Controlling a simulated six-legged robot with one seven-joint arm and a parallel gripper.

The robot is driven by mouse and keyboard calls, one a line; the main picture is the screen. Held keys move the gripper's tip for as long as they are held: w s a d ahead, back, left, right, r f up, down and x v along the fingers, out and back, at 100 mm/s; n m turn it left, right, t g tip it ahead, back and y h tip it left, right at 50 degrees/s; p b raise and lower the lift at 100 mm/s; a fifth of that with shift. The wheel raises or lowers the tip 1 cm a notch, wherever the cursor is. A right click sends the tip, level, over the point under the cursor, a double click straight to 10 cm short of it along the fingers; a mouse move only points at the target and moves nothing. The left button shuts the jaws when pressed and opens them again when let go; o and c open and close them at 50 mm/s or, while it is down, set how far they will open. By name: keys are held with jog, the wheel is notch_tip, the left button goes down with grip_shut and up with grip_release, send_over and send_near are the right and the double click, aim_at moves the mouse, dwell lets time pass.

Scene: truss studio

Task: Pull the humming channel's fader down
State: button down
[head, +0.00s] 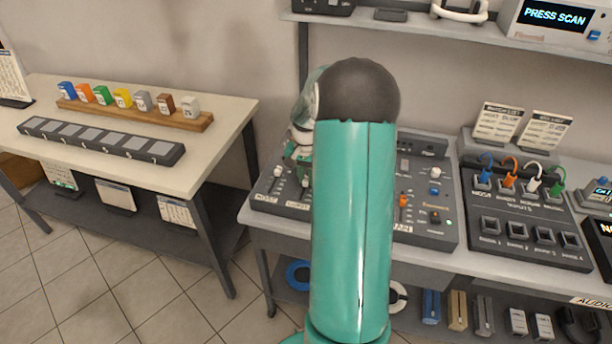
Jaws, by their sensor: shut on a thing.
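The mixer (446,205) is a dark grey console on the bench, mostly hidden in the middle behind my raised teal arm. White fader caps stand on its left part, one at the far left (277,171). An orange fader cap (403,199) shows right of my arm. My gripper (299,165) is low over the left channels, partly hidden by my arm. It is shut on what looks like a fader cap, though the grip itself is hard to see. Channel labels along the front edge are too small to read surely. Which channel hums I cannot tell.
Right of the mixer is a patch panel (520,243) with coloured plugs and two cards (497,123) behind it. A shelf (420,24) hangs above. A left table (60,92) holds coloured blocks on a wooden rack. Tiled floor lies free between.

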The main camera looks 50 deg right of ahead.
aim_at(300, 200)
jog(key=shift+s+a, duration=0.5)
jog(key=shift+a, duration=0.45)
jog(key=shift+s+a, duration=0.45)
jog(key=shift+a, duration=0.5)
jog(key=shift+s+a, duration=0.5)
jog(key=shift+a, duration=0.45)
jog(key=c, duration=1.4)
grip_release()
jog(key=shift+s+a+r, duration=0.1)
jog(key=shift+a, duration=0.05)
jog(key=shift+o, duration=0.2)
jog(key=shift+r, duration=0.35)
notch_tip(300, 200, up, 13)
